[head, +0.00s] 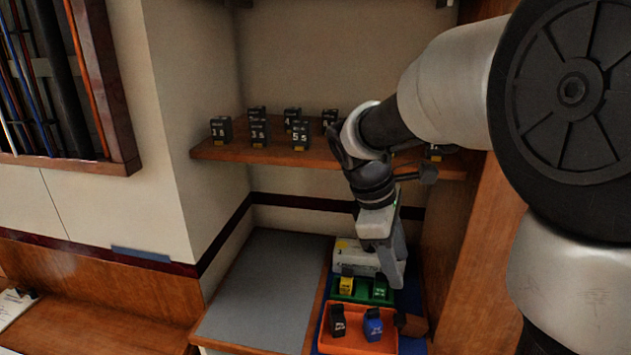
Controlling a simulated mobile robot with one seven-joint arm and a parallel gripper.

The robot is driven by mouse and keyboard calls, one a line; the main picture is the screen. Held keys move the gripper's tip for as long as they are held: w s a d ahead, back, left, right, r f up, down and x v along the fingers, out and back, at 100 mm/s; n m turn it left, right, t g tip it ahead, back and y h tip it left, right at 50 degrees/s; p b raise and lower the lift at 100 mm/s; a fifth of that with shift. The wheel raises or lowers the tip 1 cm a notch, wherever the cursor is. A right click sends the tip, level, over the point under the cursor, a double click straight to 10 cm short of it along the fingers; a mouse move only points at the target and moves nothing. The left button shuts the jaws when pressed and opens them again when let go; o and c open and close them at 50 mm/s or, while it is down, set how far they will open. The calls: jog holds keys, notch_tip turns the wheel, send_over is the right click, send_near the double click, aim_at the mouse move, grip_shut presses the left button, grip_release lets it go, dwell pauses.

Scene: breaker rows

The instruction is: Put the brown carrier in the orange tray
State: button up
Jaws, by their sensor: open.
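The orange tray (357,347) sits on the lower surface at the bottom of the head view. A very dark block (338,322) with pale lettering and a blue block (373,326) stand in it. I cannot tell whether the dark block is the brown carrier; no other block is clearly brown. My gripper (392,277) is open and points down just behind the orange tray, over the right part of the green tray (361,299). Its fingertips are small here, and nothing shows clearly between them.
The green tray holds a yellow block (346,286) and a green block (379,289). A white box (350,258) stands behind it. A wooden shelf (270,154) above carries several dark numbered blocks. The grey panel (265,285) at left is clear. My arm hides part of the right side.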

jog(key=w+f+n+g, duration=0.1)
jog(key=w+f+n, duration=0.2)
jog(key=w+f, duration=0.1)
jog(key=b, duration=0.2)
send_near(416, 320)
jog(key=x, duration=0.4)
jog(key=shift+w+a+f, duration=0.2)
jog(key=shift+w+f, duration=0.1)
jog(key=shift+f, duration=0.2)
jog(key=x, duration=0.1)
jog(key=b+x, duration=0.1)
jog(key=x, duration=0.3)
jog(key=shift+s+d, duration=0.3)
jog(key=shift+r, duration=0.1)
grip_shut()
jog(key=shift+r, duration=0.1)
